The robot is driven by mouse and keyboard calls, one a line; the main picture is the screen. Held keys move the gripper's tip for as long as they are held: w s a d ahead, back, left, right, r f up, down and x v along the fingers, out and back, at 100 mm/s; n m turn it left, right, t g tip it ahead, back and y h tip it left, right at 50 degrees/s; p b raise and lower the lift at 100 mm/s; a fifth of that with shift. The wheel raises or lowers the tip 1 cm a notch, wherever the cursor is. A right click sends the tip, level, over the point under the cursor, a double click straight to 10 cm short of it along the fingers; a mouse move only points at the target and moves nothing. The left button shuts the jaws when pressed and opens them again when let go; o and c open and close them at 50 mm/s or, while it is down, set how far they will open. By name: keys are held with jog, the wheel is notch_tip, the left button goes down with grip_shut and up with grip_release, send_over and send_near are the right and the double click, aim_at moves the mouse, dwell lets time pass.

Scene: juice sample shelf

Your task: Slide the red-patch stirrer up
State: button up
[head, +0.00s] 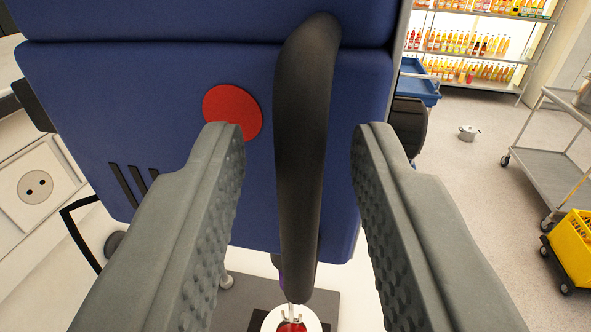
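The stirrer is a blue machine body (150,85) with a round red patch (232,110) on its front. A thick black handle (303,150) runs down the front, right of the patch. My gripper (295,150) is open, with one grey finger on each side of the handle and visible gaps on both sides. The left fingertip overlaps the lower edge of the red patch in the picture. Below the handle, a thin metal shaft goes down to a white round vessel (270,322) with something red in it, cut off by the frame's bottom edge.
At the right are a metal cart (560,160), a yellow crate (575,245) and a small pot (468,132) on the floor. Lit shelves of juice bottles (470,45) stand behind. Open floor lies between.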

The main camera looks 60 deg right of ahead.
jog(key=v, duration=1.5)
jog(key=shift+s+a, duration=0.2)
jog(key=shift+a, duration=0.1)
jog(key=s+d+f+n+t+y, duration=0.45)
jog(key=d+f+n+y, duration=0.5)
jog(key=d+f, duration=0.35)
jog(key=s+d+f+n+t+y, duration=0.1)
jog(key=s+d+f+t+y, duration=0.1)
jog(key=s+f, duration=0.9)
jog(key=s+d+f+n+t+y, duration=0.2)
jog(key=s+f+t+y, duration=0.1)
jog(key=s+f, duration=0.8)
jog(key=shift+s+d+f+y, duration=0.2)
jog(key=shift+d+f+y, duration=0.1)
jog(key=shift+f+y, duration=0.45)
jog(key=shift+r, duration=0.15)
